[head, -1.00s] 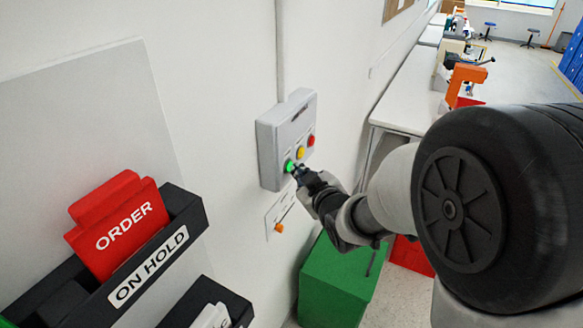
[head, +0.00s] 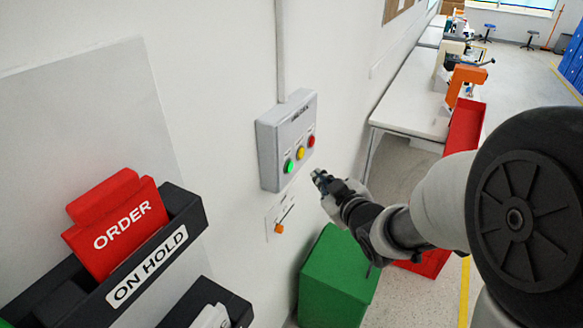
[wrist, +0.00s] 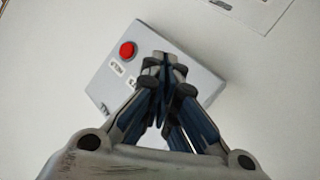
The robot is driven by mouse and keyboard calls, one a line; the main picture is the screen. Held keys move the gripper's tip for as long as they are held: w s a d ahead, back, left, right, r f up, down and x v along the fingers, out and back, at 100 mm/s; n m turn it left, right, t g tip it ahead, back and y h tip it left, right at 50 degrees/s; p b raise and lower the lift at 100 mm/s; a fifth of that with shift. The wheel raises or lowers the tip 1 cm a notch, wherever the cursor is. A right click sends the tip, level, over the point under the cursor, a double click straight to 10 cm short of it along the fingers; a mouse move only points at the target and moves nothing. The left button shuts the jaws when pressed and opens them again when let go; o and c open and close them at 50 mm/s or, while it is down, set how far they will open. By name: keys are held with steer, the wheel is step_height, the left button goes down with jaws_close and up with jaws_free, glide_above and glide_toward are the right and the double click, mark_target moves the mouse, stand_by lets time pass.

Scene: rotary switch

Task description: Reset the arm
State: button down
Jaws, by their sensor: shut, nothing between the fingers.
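My gripper (head: 319,177) is in front of the wall, a little right of and below the grey button box (head: 268,150), and apart from it. The box carries a green button (head: 289,166), a yellow button (head: 301,153) and a red button (head: 311,141). In the wrist view my gripper (wrist: 164,62) is shut and empty, its fingertips together over part of the box (wrist: 105,75). The red button (wrist: 127,49) shows there, left of the fingers. The other buttons are hidden in that view.
An orange-tipped switch (head: 279,228) is on the wall below the box. A green bin (head: 335,275) stands under my arm, with a red container (head: 462,130) behind. A black holder (head: 190,212) with a red ORDER card (head: 125,230) is at left. White tables (head: 412,95) stand farther back.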

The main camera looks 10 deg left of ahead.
steer(key=shift+s+d, duration=0.25)
steer(key=shift+d, duration=0.35)
steer(key=s+d+r+m+g+h, duration=0.1)
steer(key=s+d+r+m+h, duration=0.15)
steer(key=s+d, duration=0.3)
steer(key=s+d+r+m+g+h, duration=0.1)
steer(key=s+d+m+h, duration=0.25)
steer(key=d, duration=0.25)
steer(key=s+d+f+m+g, duration=0.1)
steer(key=s+m+g, duration=0.3)
steer(key=s, duration=1.9)
steer(key=shift+s+d+m+g+h, duration=0.2)
steer(key=shift+d+m+g+h, duration=0.15)
steer(key=shift+d+g, duration=0.6)
steer(key=shift+a+g, duration=0.25)
